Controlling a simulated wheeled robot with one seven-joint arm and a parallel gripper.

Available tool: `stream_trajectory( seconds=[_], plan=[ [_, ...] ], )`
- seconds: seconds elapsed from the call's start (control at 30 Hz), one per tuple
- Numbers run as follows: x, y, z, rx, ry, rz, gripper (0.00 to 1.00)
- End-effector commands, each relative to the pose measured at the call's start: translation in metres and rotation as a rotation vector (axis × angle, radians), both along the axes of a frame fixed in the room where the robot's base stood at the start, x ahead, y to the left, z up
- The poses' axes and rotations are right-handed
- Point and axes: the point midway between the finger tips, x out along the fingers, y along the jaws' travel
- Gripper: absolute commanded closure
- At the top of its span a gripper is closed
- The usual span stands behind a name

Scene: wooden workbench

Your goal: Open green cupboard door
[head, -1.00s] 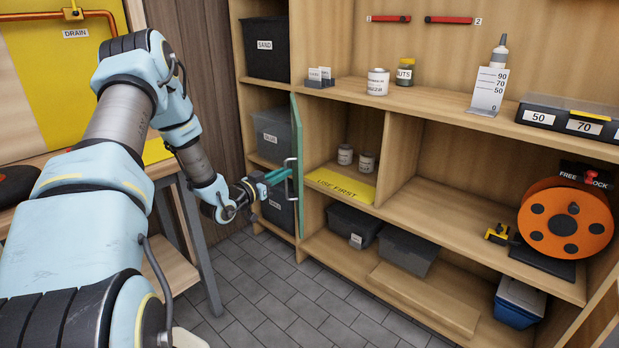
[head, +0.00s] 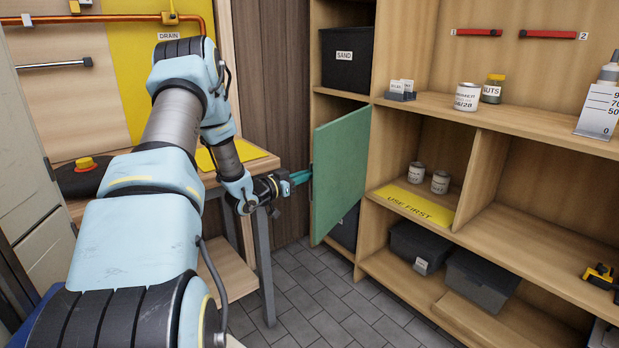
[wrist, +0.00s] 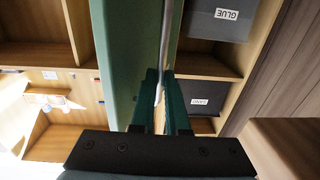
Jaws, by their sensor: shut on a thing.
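The green cupboard door (head: 340,168) stands swung out from the shelf unit, hinged at its right edge in the head view. The compartment it belongs to is open to view. My gripper (head: 308,176) is at the door's free left edge, its teal fingers reaching toward the handle side. In the wrist view, the gripper (wrist: 162,108) is shut on the pale bar handle (wrist: 166,45), beside the green door panel (wrist: 118,50). In the head view the handle is mostly hidden by the door and fingers.
Inside the opened compartment, two small tins (head: 428,176) stand by a yellow "USE FIRST" strip (head: 415,203). A "SAND" bin (head: 346,60) is above and dark bins (head: 483,280) are below. A workbench (head: 250,160) stands close to the left of my gripper. Tiled floor (head: 340,308) lies clear in front.

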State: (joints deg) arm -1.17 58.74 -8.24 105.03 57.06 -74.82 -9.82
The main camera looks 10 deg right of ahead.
Motion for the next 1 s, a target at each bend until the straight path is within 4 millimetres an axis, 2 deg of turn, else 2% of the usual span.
stream_trajectory(
  seconds=[0.27,0.3,0.53,0.83,1.0],
  plan=[
    [0.001,-0.004,0.004,-0.006,-0.007,-0.004,1.0],
    [0.001,-0.004,0.004,-0.006,-0.007,-0.004,0.83],
    [0.0,-0.002,0.002,-0.003,-0.004,-0.002,0.59],
    [-0.002,0.002,0.001,-0.001,-0.002,-0.001,0.59],
    [-0.014,0.022,0.0,-0.001,-0.001,0.001,0.59]
  ],
)
